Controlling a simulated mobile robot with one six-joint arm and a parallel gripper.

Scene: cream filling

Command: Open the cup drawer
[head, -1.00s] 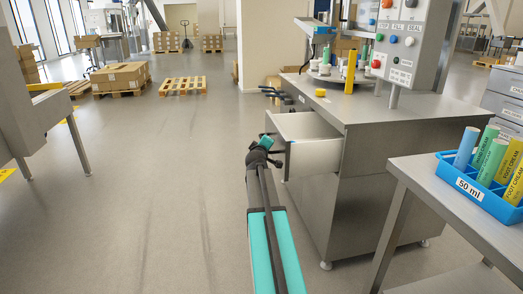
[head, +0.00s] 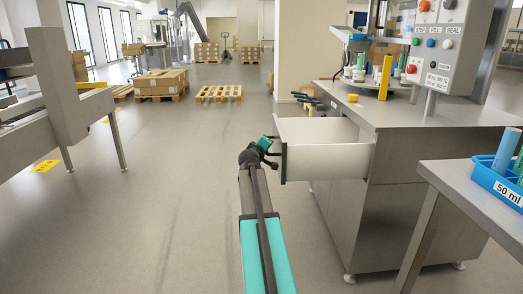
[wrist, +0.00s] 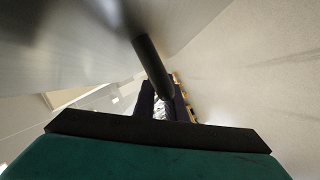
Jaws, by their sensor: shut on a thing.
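The cup drawer (head: 325,160) is pulled out of the left side of the steel machine cabinet (head: 408,150), with its pale inner wall showing. My gripper (head: 272,152) is at the drawer's front, on its left side. In the wrist view, my gripper (wrist: 162,105) has its fingers at a dark round handle bar (wrist: 152,65), shut on it. The drawer's contents are hidden from the head view.
A side table (head: 470,185) with a blue tray (head: 497,184) labelled 50 ml stands at the right. Another machine (head: 60,100) stands at the left. The floor (head: 150,220) between is clear. Pallets (head: 218,94) lie farther back.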

